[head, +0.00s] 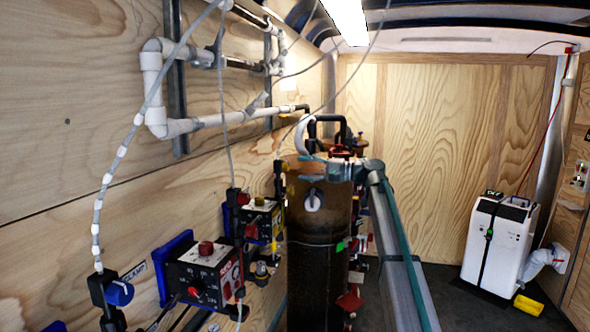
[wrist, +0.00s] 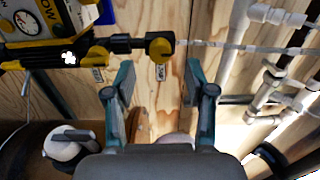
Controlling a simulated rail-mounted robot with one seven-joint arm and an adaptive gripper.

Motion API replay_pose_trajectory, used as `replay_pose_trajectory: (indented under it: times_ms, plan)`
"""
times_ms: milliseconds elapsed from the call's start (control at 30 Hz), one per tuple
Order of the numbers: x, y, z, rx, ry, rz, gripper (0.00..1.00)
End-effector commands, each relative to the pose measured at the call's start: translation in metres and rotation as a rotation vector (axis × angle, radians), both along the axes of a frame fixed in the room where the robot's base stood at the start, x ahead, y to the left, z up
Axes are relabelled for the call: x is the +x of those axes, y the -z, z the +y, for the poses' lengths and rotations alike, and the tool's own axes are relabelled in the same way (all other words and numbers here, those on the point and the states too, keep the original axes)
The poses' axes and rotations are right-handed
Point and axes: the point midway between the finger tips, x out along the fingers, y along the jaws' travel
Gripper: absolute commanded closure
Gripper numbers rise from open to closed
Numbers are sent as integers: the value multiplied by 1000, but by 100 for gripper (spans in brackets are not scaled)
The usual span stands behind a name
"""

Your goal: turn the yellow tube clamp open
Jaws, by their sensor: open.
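The yellow tube clamp shows in the wrist view as a round yellow knob (wrist: 160,48) on a black fitting, with a small tag hanging below it. A clear tube runs from it to the right. My gripper (wrist: 157,78) is open, its two teal fingers spread wide below the knob in the picture. The knob lies beyond the gap between the fingertips, apparently untouched. A second yellow knob (wrist: 97,56) with its own tag sits to the left on the same black fitting.
A yellow control box (wrist: 40,18) is at the upper left of the wrist view. White pipes (wrist: 237,45) stand to the right. In the head view, a large brown cylinder (head: 318,255) stands beside my arm. A blue-knobbed clamp (head: 119,292) is at the lower left.

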Motion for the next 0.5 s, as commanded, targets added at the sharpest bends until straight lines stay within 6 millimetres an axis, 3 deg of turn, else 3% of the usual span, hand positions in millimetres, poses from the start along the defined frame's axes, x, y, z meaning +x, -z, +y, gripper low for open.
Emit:
replay_pose_trajectory:
  times_ms: [200, 500]
  plan:
    - [-9, 0, -43, 0, 1, 0, 45]
    - [-14, 0, -71, 0, 0, -1, 45]
